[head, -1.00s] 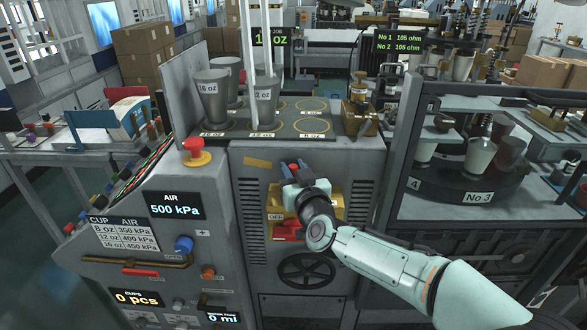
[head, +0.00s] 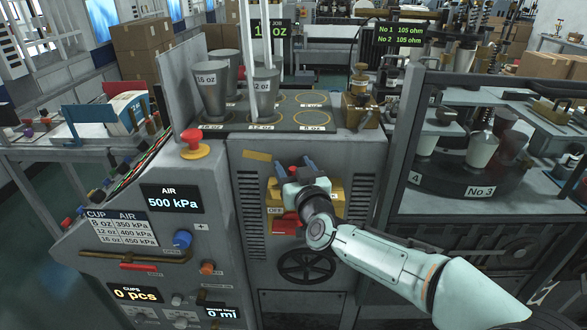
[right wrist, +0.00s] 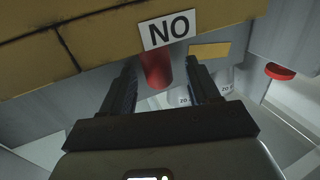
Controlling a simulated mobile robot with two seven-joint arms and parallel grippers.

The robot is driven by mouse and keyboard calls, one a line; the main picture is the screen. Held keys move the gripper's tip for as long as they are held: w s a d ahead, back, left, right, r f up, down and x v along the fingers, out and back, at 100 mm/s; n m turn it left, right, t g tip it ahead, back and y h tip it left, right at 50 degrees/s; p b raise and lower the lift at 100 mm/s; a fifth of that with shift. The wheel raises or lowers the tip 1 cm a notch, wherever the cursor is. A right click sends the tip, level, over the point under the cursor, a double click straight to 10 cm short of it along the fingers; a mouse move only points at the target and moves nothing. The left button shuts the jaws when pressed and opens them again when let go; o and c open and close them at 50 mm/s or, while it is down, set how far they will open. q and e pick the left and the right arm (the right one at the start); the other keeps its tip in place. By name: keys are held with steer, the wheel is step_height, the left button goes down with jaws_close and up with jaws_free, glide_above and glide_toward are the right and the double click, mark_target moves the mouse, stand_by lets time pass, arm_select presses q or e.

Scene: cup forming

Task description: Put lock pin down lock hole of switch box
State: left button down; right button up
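The yellow switch box (head: 333,193) is on the front of the grey machine, with an OFF label and a red handle (head: 286,226) low on its left. My right gripper (head: 297,164) is at the top of the box and covers much of it. Its fingers are spread (right wrist: 160,88). In the right wrist view, a red cylinder, apparently the lock pin (right wrist: 156,70), shows between the fingers with gaps on both sides. It sits at the edge of the yellow box (right wrist: 100,45), by an upside-down ON label. Its seat in the lock hole is hidden. My left gripper is out of view.
A black handwheel (head: 306,266) is below the box. A red stop button (head: 194,143) and blue knob (head: 182,240) are on the left panel. Cups (head: 210,92) stand on the shelf above. A glazed machine with a turntable (head: 450,185) is at the right.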

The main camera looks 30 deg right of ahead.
steer(key=v, duration=1.3)
steer(key=shift+s+b, duration=0.2)
steer(key=shift+b, duration=0.25)
